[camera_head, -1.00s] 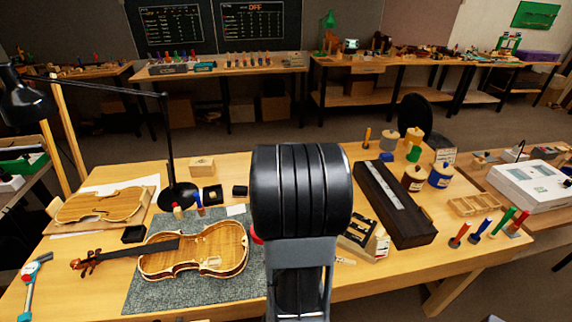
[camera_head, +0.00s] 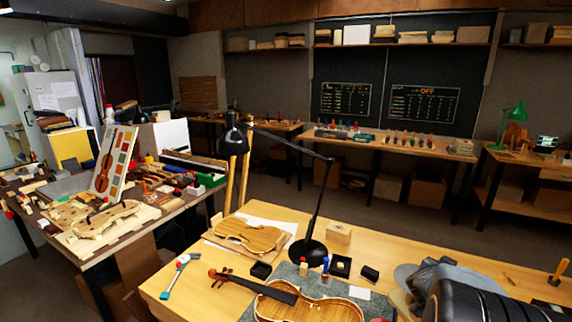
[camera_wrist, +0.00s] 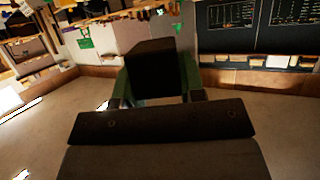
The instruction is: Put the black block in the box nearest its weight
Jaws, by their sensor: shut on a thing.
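The black block (camera_wrist: 150,66) sits between the two greenish fingers of my gripper (camera_wrist: 156,88) in the wrist view. My gripper is shut on it and holds it up, with the floor and room behind. In the head view, small open black boxes stand on the bench: one at the left (camera_head: 261,271) and one behind the violin (camera_head: 341,265). A small dark box (camera_head: 370,274) stands right of them; I cannot tell if it is open. No weight markings can be read. My arm fills the lower right corner and my gripper cannot be made out there.
A violin (camera_head: 312,307) lies on a grey mat. A black lamp (camera_head: 311,250) stands behind it. A wooden block (camera_head: 338,233), a white card (camera_head: 359,292) and a violin plate (camera_head: 248,235) are nearby. A cluttered side bench (camera_head: 75,222) stands at the left.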

